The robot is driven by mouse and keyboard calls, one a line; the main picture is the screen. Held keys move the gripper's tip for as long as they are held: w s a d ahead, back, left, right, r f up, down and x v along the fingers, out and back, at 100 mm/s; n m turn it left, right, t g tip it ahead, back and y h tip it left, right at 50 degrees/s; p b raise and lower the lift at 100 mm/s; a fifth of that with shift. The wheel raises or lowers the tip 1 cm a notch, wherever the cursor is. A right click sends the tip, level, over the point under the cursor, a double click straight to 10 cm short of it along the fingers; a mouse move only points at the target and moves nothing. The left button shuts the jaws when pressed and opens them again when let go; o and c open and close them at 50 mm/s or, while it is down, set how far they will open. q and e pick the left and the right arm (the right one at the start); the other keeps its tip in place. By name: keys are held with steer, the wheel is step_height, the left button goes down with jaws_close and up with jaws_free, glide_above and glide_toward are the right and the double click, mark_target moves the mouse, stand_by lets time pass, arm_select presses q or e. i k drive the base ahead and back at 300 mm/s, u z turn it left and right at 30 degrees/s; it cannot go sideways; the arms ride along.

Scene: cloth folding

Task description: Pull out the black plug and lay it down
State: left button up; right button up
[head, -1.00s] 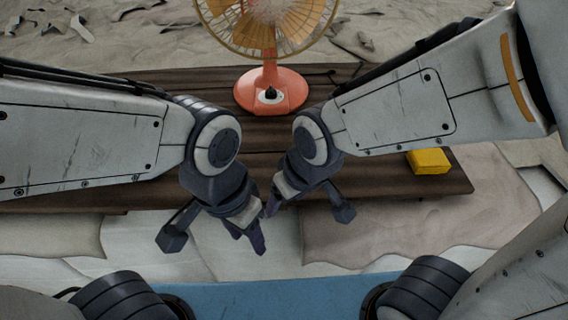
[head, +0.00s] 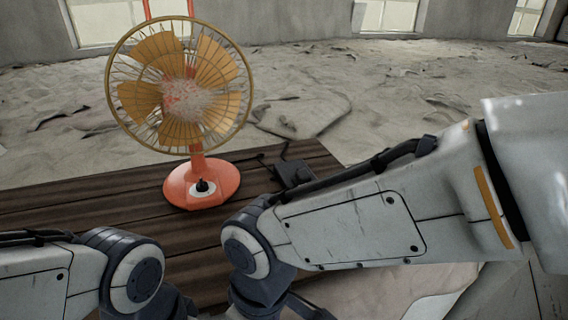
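A dark box-shaped object (head: 293,174) lies on the brown wooden table right of the fan, partly behind my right forearm. A black cable (head: 284,150) rises beside it and trails toward the fan. I cannot clearly make out a separate black plug on it. The orange fan (head: 201,185) stands upright on the table with a dark knob on its base. My left and right wrists show at the bottom edge, in front of the table. Both grippers' fingertips are below the picture, so their state is hidden.
The wooden table (head: 80,213) has bare planks left of the fan. My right forearm covers the table's right part. Sandy, rubble-strewn floor (head: 390,98) lies behind it, with walls and windows at the back.

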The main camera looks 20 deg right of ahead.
mark_target(303, 176)
steer(key=u, duration=1.85)
steer(key=k, duration=1.1)
steer(key=z, duration=1.85)
steer(key=i, duration=0.6)
steer(key=u, duration=0.05)
